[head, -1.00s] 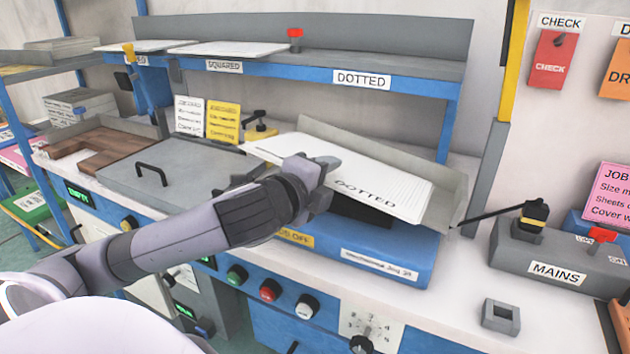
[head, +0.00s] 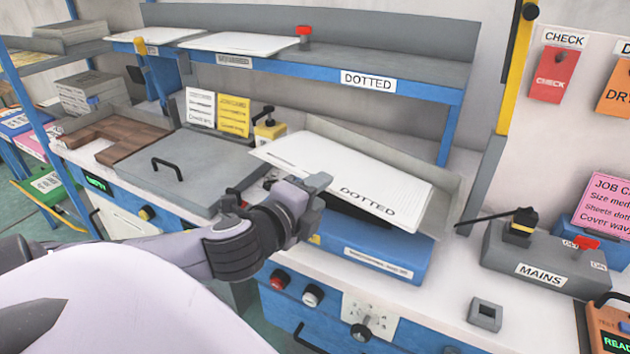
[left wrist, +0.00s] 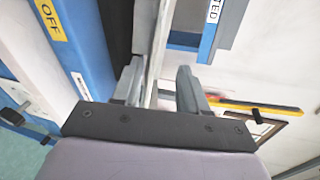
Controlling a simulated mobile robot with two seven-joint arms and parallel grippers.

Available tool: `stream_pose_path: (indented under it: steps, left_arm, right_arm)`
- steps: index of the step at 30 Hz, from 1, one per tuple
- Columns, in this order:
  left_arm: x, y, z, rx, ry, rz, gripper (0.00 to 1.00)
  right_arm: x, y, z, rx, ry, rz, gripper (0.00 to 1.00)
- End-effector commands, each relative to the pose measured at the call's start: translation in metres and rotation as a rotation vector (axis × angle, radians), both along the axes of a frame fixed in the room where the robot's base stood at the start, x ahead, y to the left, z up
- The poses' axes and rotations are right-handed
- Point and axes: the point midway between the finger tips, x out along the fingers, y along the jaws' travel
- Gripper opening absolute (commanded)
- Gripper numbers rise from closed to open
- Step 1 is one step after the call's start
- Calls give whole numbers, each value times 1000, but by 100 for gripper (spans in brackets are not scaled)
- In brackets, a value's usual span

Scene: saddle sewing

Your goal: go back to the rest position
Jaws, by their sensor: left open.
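My left gripper (head: 312,195) is in front of the stack of paper labelled DOTTED (head: 355,180), at its lower left edge in the head view. The stack lies tilted on the blue machine (head: 370,258). In the left wrist view the two fingers of my left gripper (left wrist: 157,88) stand apart. The edge of the paper stack shows beyond them, and I cannot tell if it reaches between the fingers. My right gripper is not in view.
A shelf (head: 420,72) with paper stacks runs along the back. A grey lid with a black handle (head: 180,175) lies left of the machine. The MAINS box (head: 540,262) with a lever and a small grey block (head: 485,314) are on the right.

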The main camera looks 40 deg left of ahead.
Motion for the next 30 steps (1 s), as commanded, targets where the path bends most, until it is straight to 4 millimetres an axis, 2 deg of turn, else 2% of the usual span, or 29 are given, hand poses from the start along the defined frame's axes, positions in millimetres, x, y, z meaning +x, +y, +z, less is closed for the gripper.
stream_pose_path:
  steps: [11,14,17,20,24,30]
  left_arm:
    - [-2,0,-1,0,1,-1,43]
    - [-5,-1,-6,-32,16,13,43]
    - [-13,-3,-25,-137,62,63,43]
    - [-29,-7,-56,-307,144,154,43]
    - [-63,-19,-105,-577,284,324,43]
    - [-118,-47,-160,-911,478,586,43]
  right_arm:
    - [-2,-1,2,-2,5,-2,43]
    - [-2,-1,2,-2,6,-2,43]
    - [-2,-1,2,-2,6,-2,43]
    - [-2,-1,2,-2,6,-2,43]
    - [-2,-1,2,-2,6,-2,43]
    - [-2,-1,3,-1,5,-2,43]
